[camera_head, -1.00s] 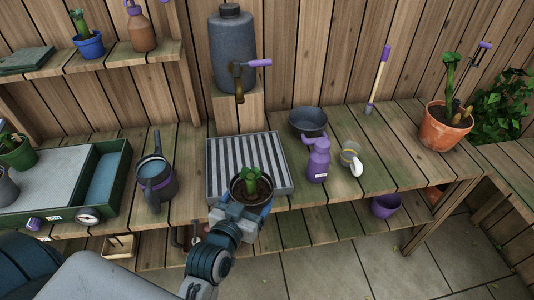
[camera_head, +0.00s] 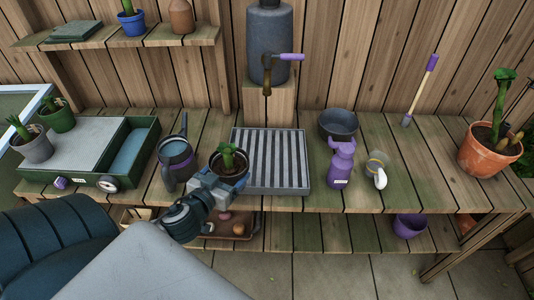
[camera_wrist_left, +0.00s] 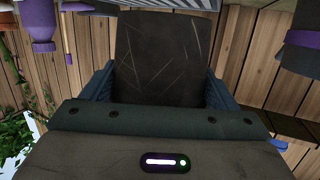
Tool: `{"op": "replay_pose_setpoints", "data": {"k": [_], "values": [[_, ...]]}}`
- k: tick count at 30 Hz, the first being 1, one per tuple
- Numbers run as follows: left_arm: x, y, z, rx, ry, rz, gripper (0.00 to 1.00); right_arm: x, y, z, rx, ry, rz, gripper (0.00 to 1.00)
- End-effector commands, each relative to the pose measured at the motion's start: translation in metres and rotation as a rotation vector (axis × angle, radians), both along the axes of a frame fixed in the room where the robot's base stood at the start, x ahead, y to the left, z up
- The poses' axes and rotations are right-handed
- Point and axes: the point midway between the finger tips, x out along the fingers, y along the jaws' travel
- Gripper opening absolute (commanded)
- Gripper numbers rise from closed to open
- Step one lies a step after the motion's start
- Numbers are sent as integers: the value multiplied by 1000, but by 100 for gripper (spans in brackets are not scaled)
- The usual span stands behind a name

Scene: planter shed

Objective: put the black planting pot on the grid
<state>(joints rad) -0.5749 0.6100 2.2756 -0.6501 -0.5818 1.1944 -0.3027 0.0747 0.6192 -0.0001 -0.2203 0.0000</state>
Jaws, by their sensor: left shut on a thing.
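The black planting pot (camera_head: 214,168) holds soil and a small green plant. My left gripper (camera_head: 224,182) is shut on it and holds it upright. In the head view the pot appears at the left edge of the grid (camera_head: 282,160), a grey slatted tray on the bench, overlapping its corner; its height above the bench is hard to tell. The pot's dark scratched wall (camera_wrist_left: 172,60) fills the middle of the left wrist view between the fingers. The gripper hides part of the pot's lower side. My right gripper is not in view.
A watering can (camera_head: 175,160) stands just left of the pot. Right of the grid are a dark bowl (camera_head: 338,125), a purple spray bottle (camera_head: 341,165) and a mug (camera_head: 377,167). A green tray (camera_head: 75,181) lies at left. The grid's slats look clear.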

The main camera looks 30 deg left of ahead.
Motion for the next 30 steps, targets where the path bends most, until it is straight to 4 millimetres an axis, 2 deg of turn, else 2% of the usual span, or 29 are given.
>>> {"op": "replay_pose_setpoints", "data": {"k": [6, 11, 20, 30], "values": [[4, 12, 11, 1, -2, -2, 46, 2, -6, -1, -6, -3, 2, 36], [13, 14, 13, -5, -4, 3, 46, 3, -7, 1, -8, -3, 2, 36], [67, 4, 12, -11, -7, 3, 45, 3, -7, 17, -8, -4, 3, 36], [142, -9, 5, -8, -4, 1, 46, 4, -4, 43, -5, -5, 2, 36]]}}
